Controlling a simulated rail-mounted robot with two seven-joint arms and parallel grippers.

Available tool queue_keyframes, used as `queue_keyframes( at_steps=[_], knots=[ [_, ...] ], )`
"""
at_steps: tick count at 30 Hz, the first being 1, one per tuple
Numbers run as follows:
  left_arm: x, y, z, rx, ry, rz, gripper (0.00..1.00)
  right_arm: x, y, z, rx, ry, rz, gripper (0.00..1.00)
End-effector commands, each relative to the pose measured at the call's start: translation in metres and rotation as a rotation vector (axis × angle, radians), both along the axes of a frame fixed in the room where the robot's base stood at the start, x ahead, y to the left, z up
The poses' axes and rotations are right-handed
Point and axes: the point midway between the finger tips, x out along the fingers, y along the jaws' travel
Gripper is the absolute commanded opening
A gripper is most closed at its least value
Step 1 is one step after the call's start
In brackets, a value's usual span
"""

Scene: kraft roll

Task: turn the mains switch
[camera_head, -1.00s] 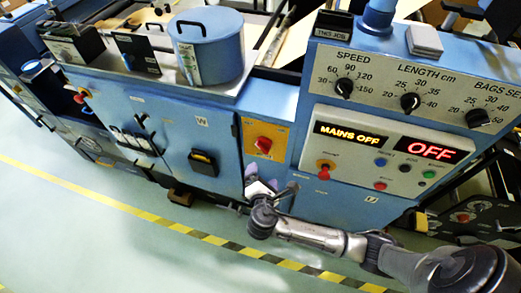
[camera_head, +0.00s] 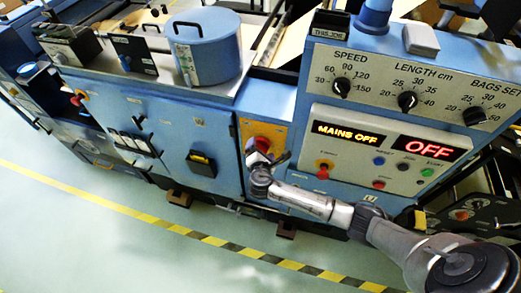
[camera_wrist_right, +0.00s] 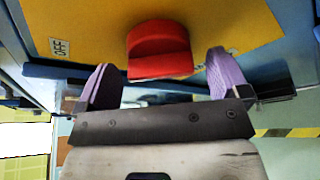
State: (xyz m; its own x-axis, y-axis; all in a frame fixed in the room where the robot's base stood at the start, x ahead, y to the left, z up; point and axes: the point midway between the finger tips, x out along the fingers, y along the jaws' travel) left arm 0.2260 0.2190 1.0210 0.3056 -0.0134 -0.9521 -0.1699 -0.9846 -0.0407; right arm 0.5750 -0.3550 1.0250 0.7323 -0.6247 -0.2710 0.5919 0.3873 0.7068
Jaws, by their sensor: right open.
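The mains switch is a red knob (camera_wrist_right: 160,50) on a yellow plate (camera_wrist_right: 85,30) in the right wrist view, with an OFF label beside it. In the head view the red knob (camera_head: 262,144) sits on the yellow plate (camera_head: 262,128) on the blue cabinet front, partly covered by my gripper. My right gripper (camera_wrist_right: 160,82) is open, its two purple fingers spread to either side of the knob and apart from it. In the head view my right gripper (camera_head: 263,157) is just in front of the plate. The display (camera_head: 349,133) reads MAINS OFF. My left gripper is not in view.
A blue drum (camera_head: 208,45) stands on top at left. Floor with a striped line (camera_head: 200,238) is clear.

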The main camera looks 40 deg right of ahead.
Motion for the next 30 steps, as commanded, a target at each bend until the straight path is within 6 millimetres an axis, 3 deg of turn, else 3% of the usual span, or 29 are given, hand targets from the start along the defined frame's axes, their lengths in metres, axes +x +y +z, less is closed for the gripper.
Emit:
queue_keyframes(
  at_steps=[12, 27, 30],
  knots=[
    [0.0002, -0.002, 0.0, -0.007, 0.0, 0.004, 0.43, 0.0037, -0.0031, -0.0009, 0.0, -0.001, 0.0, 0.94],
    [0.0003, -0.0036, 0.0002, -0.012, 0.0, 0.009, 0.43, 0.0034, -0.003, -0.0011, 0.0, 0.0, 0.0, 0.46],
    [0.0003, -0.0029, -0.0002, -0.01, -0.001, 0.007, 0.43, 0.0034, -0.003, -0.0013, 0.001, -0.002, 0.0, 0.44]
  ],
)
